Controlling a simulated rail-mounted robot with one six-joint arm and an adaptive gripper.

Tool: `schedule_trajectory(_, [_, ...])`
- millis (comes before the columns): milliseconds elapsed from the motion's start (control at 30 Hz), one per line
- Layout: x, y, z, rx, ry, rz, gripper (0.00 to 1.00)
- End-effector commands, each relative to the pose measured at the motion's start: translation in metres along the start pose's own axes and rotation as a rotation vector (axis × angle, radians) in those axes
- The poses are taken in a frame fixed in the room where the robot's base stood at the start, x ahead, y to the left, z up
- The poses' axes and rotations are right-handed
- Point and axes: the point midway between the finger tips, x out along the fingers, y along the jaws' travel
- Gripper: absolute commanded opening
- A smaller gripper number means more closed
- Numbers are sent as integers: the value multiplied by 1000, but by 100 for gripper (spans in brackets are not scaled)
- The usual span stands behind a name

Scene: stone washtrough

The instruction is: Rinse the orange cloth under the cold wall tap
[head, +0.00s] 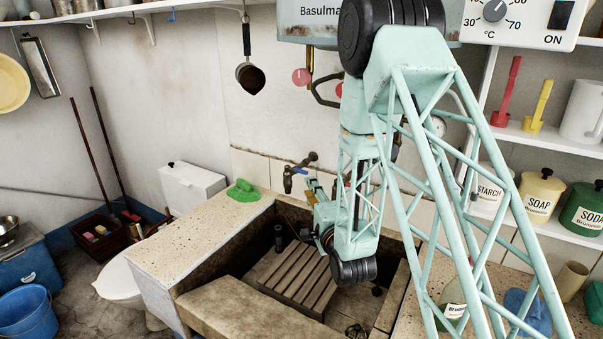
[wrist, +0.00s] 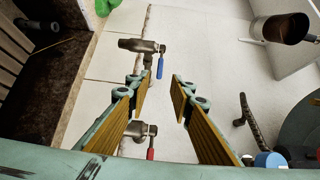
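The cold wall tap (head: 300,170), dark metal with a blue lever, sticks out of the wall above the stone trough (head: 150,262). In the wrist view the blue-levered tap (wrist: 138,45) is beyond my fingertips. My gripper (wrist: 160,84) is open, with nothing between its fingers. In the head view my gripper (head: 312,192) is near the wall, just below and right of the tap, apart from it. A second tap with a red lever (wrist: 139,130) shows between the fingers in the wrist view. I see no orange cloth in either view.
A green cloth (head: 243,192) lies on the trough's back left ledge. A slatted wooden board (head: 294,270) is inside the trough. A blue cloth (head: 528,312) lies at the right. Shelves with jars, including soap (head: 540,197), stand right.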

Motion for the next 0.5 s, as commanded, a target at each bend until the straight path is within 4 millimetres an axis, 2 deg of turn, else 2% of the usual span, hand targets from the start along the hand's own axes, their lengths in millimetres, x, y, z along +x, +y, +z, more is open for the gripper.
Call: schedule_trajectory(500, [63, 0, 0, 0, 0, -1, 21])
